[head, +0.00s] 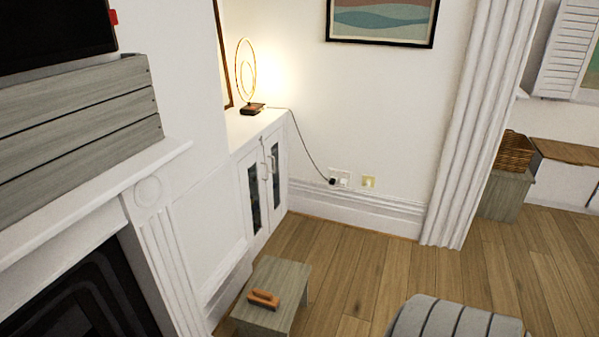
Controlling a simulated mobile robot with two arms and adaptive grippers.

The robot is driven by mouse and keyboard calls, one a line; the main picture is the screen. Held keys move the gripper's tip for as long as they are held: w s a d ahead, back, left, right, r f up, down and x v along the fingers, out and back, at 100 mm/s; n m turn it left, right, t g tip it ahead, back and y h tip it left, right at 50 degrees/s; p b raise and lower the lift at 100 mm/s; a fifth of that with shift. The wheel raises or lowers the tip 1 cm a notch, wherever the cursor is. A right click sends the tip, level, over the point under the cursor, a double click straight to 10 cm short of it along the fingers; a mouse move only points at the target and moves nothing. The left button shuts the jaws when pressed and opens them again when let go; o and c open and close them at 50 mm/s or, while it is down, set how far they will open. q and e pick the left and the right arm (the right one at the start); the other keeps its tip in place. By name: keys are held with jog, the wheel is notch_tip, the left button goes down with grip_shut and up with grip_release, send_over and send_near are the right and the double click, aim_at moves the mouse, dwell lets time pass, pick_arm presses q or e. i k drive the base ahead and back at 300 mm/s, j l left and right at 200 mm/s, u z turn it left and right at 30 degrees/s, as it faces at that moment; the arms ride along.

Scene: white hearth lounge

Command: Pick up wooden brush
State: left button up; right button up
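The wooden brush (263,299) is small and orange-brown. It lies on top of a low grey wooden stool (285,276) in the lower middle of the head view. The stool's top around the brush looks bare. Neither of my grippers shows in the head view, so nothing of mine is seen near the brush.
A white fireplace mantel (95,196) stands to the left of the stool. A white cabinet (262,177) with a lit ring lamp (246,72) stands behind it. A striped grey seat (455,319) is at the bottom right. Wooden floor (385,268) is clear between them.

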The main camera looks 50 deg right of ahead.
aim_at(260, 298)
jog(key=z, duration=1.35)
jog(key=l+u, duration=0.1)
jog(key=u, duration=1.5)
jog(key=k+l, duration=0.15)
jog(key=k, duration=0.3)
jog(key=k+l, duration=0.15)
jog(key=k, duration=0.25)
jog(key=u, duration=0.05)
